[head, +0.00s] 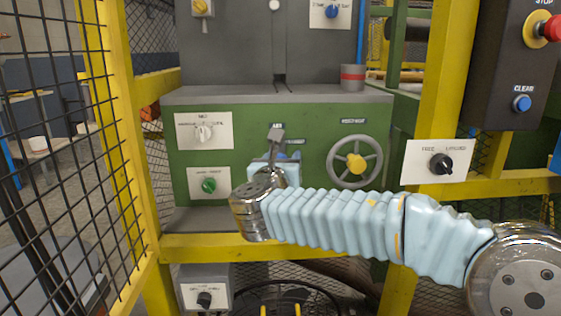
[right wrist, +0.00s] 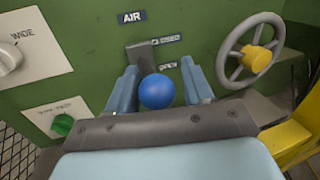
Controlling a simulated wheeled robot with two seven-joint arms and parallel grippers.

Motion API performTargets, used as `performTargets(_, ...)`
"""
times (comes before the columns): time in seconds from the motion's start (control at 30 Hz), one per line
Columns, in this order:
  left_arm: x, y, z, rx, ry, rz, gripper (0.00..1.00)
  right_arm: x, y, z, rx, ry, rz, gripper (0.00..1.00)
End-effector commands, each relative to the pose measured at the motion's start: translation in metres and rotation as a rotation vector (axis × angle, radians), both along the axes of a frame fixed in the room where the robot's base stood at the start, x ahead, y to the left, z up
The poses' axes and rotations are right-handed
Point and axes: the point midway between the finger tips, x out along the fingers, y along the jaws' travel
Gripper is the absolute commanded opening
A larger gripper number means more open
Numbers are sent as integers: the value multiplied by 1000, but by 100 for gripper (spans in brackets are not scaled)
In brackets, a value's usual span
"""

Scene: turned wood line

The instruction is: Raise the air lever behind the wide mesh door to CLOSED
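The air lever (right wrist: 140,55) is a grey arm with a blue ball knob (right wrist: 157,91) on the green panel, under an AIR label. CLOSED and OPEN labels sit beside it, one above the other. The lever's grey top also shows in the head view (head: 276,133); its knob is mostly hidden by my wrist. My right gripper (right wrist: 160,88) has its pale blue fingers apart, one on each side of the knob. I cannot tell whether either finger touches it. A black mesh panel in a yellow frame (head: 117,100) stands at the left, clear of the panel's front. My left gripper is out of view.
A grey handwheel (head: 355,161) with a yellow hub is right of the lever. A white selector plate (head: 204,131) and a green knob (head: 209,185) are to its left. A yellow post (head: 445,80) and rail (head: 330,246) border the opening my right arm reaches through.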

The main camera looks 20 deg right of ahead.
Motion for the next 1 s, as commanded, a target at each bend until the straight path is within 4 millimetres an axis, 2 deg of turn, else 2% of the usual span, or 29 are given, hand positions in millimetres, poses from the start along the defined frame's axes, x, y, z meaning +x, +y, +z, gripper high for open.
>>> performTargets(0.03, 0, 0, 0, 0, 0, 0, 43, 0, -4, 0, 0, 0, -11, 53)
performTargets(0.1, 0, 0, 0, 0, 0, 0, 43, 0, -4, -1, 1, 1, -8, 60)
performTargets(0.4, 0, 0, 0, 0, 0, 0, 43, 0, 1, -2, 1, 5, 2, 60)
performTargets(0.53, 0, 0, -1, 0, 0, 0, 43, -8, 8, -2, 1, 4, 6, 60)
performTargets(1.0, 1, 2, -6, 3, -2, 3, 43, -98, 60, -2, 0, 4, 3, 60)
